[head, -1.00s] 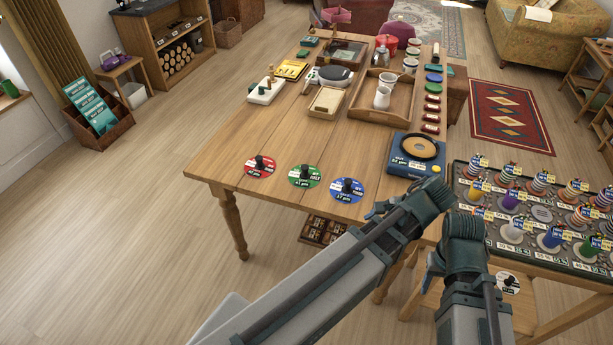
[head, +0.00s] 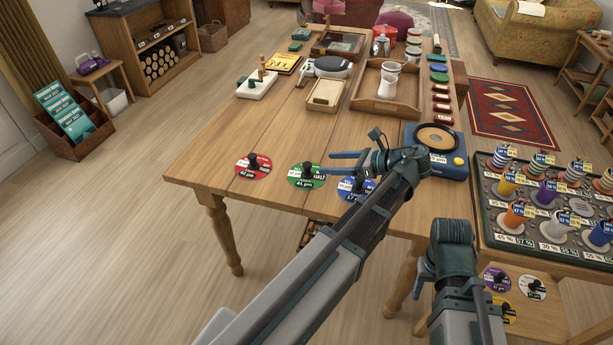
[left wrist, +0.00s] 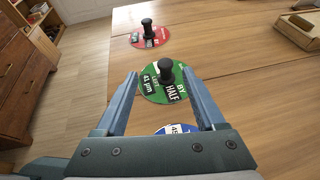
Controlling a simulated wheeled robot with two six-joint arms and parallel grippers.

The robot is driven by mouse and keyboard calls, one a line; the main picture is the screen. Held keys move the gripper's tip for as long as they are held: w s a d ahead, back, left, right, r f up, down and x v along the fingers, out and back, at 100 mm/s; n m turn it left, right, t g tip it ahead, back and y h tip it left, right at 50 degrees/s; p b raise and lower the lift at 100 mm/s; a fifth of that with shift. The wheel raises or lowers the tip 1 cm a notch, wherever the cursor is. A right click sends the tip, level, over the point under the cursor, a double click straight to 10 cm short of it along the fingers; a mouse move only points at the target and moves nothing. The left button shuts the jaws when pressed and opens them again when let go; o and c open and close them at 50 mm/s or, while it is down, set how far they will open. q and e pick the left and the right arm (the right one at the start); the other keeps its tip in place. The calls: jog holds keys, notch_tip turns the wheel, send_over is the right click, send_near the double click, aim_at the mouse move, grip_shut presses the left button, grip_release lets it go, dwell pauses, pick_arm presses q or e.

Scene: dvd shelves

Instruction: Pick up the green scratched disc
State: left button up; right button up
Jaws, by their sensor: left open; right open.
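The green disc (head: 300,184) lies flat on the wooden table near its front edge, with a black knob (left wrist: 168,74) standing up from its middle. Its label reads "HALF" and "41 µm". My left gripper (head: 332,163) is open just to the right of the knob in the head view. In the left wrist view the open fingers (left wrist: 160,77) point toward the knob, which shows between their tips; I cannot tell that they touch it. My right gripper (head: 420,284) hangs low at the lower right, open and empty, mostly hidden by its own wrist.
A red disc (head: 242,169) lies left of the green one. A blue disc (head: 350,194) lies to its right, partly under my left arm. A blue device with a round pad (head: 449,164) stands further right. The table's middle boards are clear.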

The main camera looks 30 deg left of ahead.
aim_at(309, 164)
pick_arm(q)
jog(key=shift+b+x, duration=0.6)
jog(key=shift+x, duration=1.65)
jog(key=shift+f, duration=0.2)
jog(key=shift+w+a+f+b, duration=0.1)
jog(key=shift+a+f+b, duration=0.15)
jog(key=shift+b, duration=0.1)
jog(key=x, duration=0.1)
jog(key=b+x, duration=0.1)
jog(key=x, duration=0.1)
jog(key=b+x, duration=0.1)
jog(key=shift+w+a+f, duration=0.1)
jog(key=shift+w+f, duration=0.2)
jog(key=shift+f, duration=0.1)
jog(key=shift+c, duration=0.2)
grip_shut()
